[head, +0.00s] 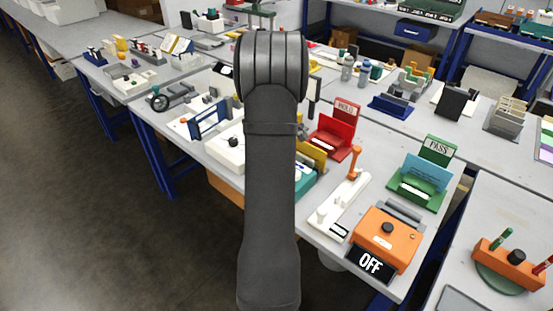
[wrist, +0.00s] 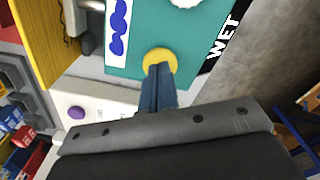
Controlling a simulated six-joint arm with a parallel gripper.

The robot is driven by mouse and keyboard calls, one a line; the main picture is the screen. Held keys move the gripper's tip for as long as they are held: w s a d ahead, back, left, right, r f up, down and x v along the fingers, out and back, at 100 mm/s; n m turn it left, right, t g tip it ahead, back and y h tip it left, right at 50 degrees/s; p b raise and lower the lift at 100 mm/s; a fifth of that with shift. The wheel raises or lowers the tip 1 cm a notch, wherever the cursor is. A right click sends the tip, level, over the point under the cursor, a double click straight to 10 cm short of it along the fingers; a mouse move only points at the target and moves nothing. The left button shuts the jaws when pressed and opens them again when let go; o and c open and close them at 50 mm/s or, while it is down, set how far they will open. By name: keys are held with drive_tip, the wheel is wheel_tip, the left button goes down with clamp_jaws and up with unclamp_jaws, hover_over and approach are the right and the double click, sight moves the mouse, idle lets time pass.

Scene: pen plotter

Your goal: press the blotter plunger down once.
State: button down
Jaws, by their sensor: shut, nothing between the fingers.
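In the wrist view a teal box (wrist: 200,45) carries a round yellow disc (wrist: 160,56), which looks like the blotter plunger's top. A white strip with blue wavy ink (wrist: 117,30) lies beside it, and the word WET (wrist: 224,38) is on a dark panel at the box's side. My gripper (wrist: 158,70) is shut and empty, its fingertips over the near part of the yellow disc; I cannot tell whether they touch it. In the head view only a sliver of the teal box (head: 304,184) shows; my arm hides the rest and the gripper.
In the wrist view a white unit with a purple button (wrist: 76,112) is next to the teal box, and a yellow panel (wrist: 40,35) stands at left. In the head view a white device with an orange lever (head: 345,200) and an orange box marked OFF (head: 388,232) stand to the right.

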drive_tip(key=shift+r, duration=3.45)
